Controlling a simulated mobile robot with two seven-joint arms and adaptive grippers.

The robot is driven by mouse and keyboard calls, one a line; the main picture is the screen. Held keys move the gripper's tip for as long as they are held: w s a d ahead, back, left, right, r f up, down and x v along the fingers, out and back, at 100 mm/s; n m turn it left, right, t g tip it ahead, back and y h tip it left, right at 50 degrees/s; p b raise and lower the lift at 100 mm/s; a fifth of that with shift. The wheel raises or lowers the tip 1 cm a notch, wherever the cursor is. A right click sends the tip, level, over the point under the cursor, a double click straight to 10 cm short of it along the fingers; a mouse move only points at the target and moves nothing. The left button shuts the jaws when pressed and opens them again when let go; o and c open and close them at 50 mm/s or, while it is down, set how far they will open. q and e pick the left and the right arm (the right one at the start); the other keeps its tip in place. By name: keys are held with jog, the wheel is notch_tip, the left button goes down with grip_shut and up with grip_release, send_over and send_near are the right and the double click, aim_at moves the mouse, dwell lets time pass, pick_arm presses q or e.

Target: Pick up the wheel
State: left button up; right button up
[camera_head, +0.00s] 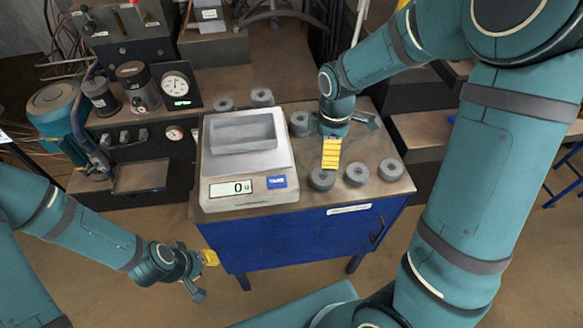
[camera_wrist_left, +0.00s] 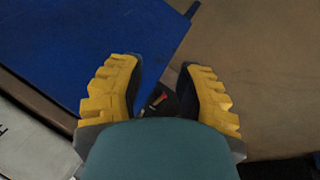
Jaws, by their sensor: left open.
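Several grey wheels stand on the table around the scale. One wheel (camera_head: 321,180) is at the front edge, just below the yellow fingers of my right gripper (camera_head: 331,153). Two more, a wheel (camera_head: 358,174) and a wheel (camera_head: 390,170), lie to its right. A wheel (camera_head: 301,124) is behind, partly beside my right wrist. Two wheels, one wheel (camera_head: 223,104) and another wheel (camera_head: 262,97), are behind the scale. Whether my right gripper is open or touches a wheel is unclear. My left gripper (camera_head: 209,258) is low, left of the blue cabinet, open and empty in the left wrist view (camera_wrist_left: 160,80).
A scale (camera_head: 247,195) with a grey tray (camera_head: 243,132) reads 0 on the table's left. The blue cabinet (camera_head: 300,240) is below. A bench with gauges (camera_head: 176,85) stands at the left back. The floor in front is clear.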

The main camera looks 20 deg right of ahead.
aim_at(325, 176)
jog(key=shift+n, duration=0.4)
notch_tip(325, 176, down, 13)
jog(key=b, duration=0.2)
jog(key=shift+d+r+b, duration=0.15)
jog(key=shift+r+b, duration=0.05)
jog(key=shift+b, duration=0.1)
jog(key=c, duration=1.3)
